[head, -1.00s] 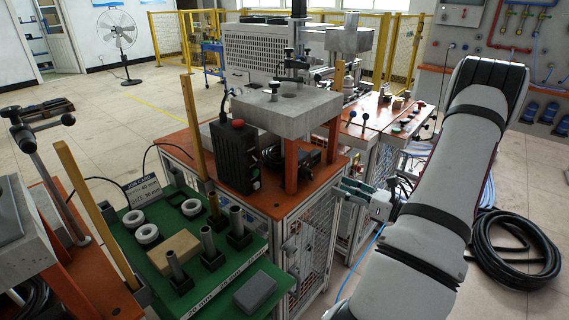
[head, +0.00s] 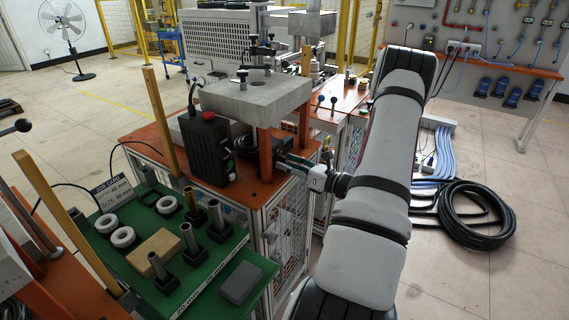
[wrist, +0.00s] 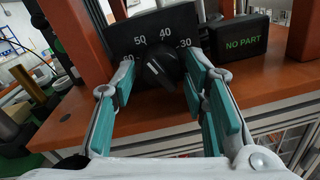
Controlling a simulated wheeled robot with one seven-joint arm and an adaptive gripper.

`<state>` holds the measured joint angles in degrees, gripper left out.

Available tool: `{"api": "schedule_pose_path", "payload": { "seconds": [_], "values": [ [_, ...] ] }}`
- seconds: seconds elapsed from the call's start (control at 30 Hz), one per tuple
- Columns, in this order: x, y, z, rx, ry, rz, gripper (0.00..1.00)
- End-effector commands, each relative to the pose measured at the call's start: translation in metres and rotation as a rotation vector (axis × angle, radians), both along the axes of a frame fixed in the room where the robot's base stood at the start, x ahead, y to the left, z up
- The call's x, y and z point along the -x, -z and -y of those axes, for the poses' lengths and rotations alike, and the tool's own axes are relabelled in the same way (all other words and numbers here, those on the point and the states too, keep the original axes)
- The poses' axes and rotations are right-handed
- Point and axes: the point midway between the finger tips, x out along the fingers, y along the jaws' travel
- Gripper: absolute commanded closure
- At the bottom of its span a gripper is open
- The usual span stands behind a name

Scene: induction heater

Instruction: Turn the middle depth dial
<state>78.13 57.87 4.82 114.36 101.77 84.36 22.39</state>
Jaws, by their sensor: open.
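A black dial (wrist: 160,69) sits on a dark panel with white numbers, including 50, 40 and 30, in the wrist view. I cannot tell exactly where its pointer stands. My gripper (wrist: 159,80) is open, with its teal-padded fingers to the left and right of the dial. Whether they touch it I cannot tell. In the head view my gripper (head: 287,165) reaches in from the right beside an orange post, and the dial is hidden there.
A box reading "NO PART" (wrist: 239,40) stands right of the dial. Orange posts (head: 264,154) hold up a grey block (head: 265,95) nearby. A black box with a red button (head: 208,147) stands left. A green tray (head: 230,254) with rings, tubes and blocks lies at lower left.

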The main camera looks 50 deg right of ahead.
Motion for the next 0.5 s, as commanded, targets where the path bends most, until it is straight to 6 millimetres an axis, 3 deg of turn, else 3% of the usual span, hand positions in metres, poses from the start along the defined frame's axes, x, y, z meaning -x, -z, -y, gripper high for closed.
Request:
{"api": "schedule_pose_path", "payload": {
  "seconds": [0.2, 0.5],
  "values": [
    [-0.016, 0.0, 0.0, 0.001, 0.0, 0.001, 0.59],
    [-0.018, 0.0, 0.0, 0.0, 0.0, 0.0, 0.59]
  ]
}}
